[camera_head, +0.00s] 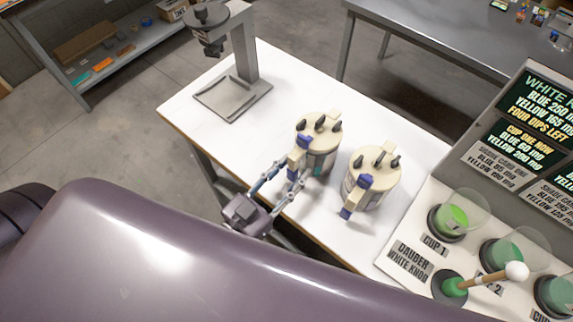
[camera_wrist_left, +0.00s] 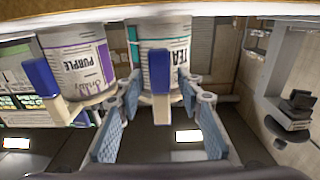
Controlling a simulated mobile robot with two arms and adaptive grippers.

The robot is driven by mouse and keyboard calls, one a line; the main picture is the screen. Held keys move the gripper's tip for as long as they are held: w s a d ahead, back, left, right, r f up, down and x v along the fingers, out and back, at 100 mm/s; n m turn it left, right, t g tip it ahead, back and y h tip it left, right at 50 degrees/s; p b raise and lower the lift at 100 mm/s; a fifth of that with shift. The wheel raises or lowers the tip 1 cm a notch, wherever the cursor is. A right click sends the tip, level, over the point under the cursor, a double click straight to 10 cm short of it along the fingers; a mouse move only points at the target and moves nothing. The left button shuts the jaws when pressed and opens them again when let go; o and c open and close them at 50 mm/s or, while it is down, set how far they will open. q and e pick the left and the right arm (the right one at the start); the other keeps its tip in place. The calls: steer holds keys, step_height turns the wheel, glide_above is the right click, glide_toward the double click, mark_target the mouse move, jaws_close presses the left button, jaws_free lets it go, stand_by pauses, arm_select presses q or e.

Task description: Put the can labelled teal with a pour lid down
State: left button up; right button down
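The teal can (camera_head: 318,158) stands upright on the white table (camera_head: 300,88), with a cream pour lid, dark knobs and a blue-tipped handle. The left wrist view shows its teal-banded label (camera_wrist_left: 165,58), inverted, with "TEA" readable. My left gripper (camera_head: 279,180) is at the can's near side. Its fingers (camera_wrist_left: 160,93) are spread on either side of the handle (camera_wrist_left: 161,103), with gaps visible on both sides. The can's underside is hidden in the head view. My right gripper is not in view.
A similar can (camera_head: 372,178), labelled purple (camera_wrist_left: 78,65), stands close to the right. A grey stand (camera_head: 240,60) is at the back left. Cups, a dauber (camera_head: 490,276) and a board (camera_head: 535,125) are at the right. The table between stand and cans is clear.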

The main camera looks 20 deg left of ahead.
arm_select(q)
steer(key=shift+s+a+f, duration=0.1)
steer(key=shift+s+a, duration=0.1)
steer(key=shift+s, duration=0.35)
steer(key=b+v, duration=0.3)
steer(key=v, duration=0.8)
steer(key=s+a+f+n+g+y, duration=0.1)
steer(key=a+f+g, duration=0.1)
steer(key=f, duration=0.9)
steer(key=s+a+f+g+y, duration=0.1)
steer(key=s+f+g+y, duration=0.15)
steer(key=f, duration=0.85)
steer(key=a+f+n+g+y, duration=0.1)
steer(key=a+f+g, duration=0.15)
steer(key=f, duration=0.95)
steer(key=s+a+f+g+y, duration=0.1)
steer(key=s+a+f+g, duration=0.1)
steer(key=s+f+g, duration=0.7)
steer(key=s+f, duration=0.7)
steer(key=f, duration=0.3)
steer(key=shift+s+f+y, duration=0.3)
steer(key=shift+y, duration=0.05)
